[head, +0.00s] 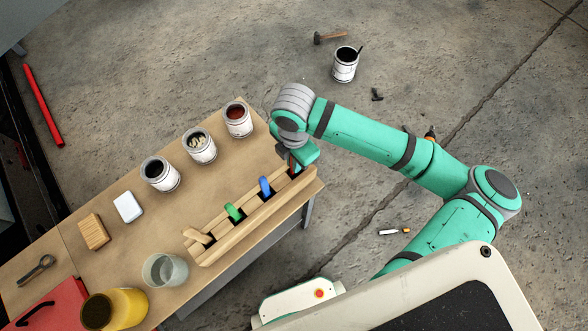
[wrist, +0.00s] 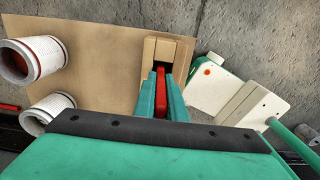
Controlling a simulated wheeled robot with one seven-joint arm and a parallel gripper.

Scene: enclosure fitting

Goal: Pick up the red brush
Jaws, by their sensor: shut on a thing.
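The red brush (wrist: 161,98) shows between the two green fingers of my gripper (wrist: 161,82) in the wrist view, and the fingers are shut on it. In the head view my gripper (head: 294,160) is at the far right end of the wooden rack (head: 240,235), and a little red shows under it.
Paint cans (head: 161,173) stand in a row behind the rack on the workbench (head: 150,235). A sponge-like block (head: 93,232), a white block (head: 128,207), a glass jar (head: 164,270) and a yellow can (head: 114,309) are further left. The bench's right edge is close to my gripper.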

